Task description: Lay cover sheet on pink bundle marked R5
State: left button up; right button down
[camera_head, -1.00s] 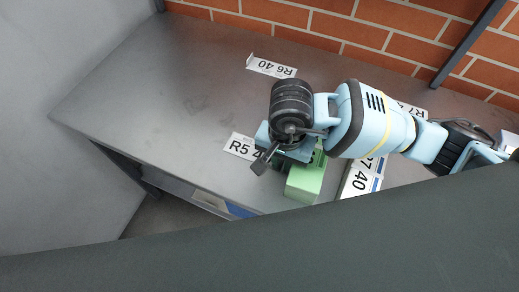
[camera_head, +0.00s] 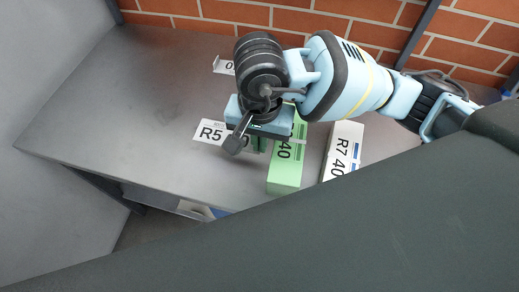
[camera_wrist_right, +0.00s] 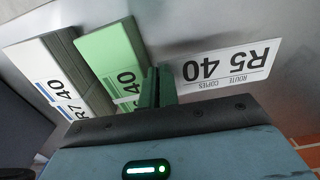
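A white sheet marked R5 (camera_head: 210,132) lies flat on the grey table. It reads R5 40 in the right wrist view (camera_wrist_right: 226,67). No pink bundle shows. A green bundle (camera_head: 285,177) with a label ending in 40 stands beside it; it also shows in the right wrist view (camera_wrist_right: 108,52). My right gripper (camera_head: 254,146) points down between the sheet and the green bundle. In the right wrist view its dark fingers (camera_wrist_right: 158,88) are together, beside the sheet's near edge. I see nothing held between them; whether they touch the sheet is unclear. My left gripper is out of view.
A white bundle marked R7 40 (camera_head: 343,150) stands right of the green one. Another white sheet (camera_head: 223,66) lies at the back, partly hidden by my right arm. The table's left part (camera_head: 110,110) is clear. A brick wall (camera_head: 200,10) closes the back.

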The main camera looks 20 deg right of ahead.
jog(key=shift+r, duration=1.1)
jog(key=a+n, duration=0.1)
jog(key=n, duration=0.1)
jog(key=s+a+n, duration=0.1)
jog(key=n, duration=0.1)
jog(key=s+a+n, duration=0.1)
jog(key=a+n, duration=0.1)
jog(key=shift+f+n, duration=0.25)
jog(key=shift+n, duration=0.15)
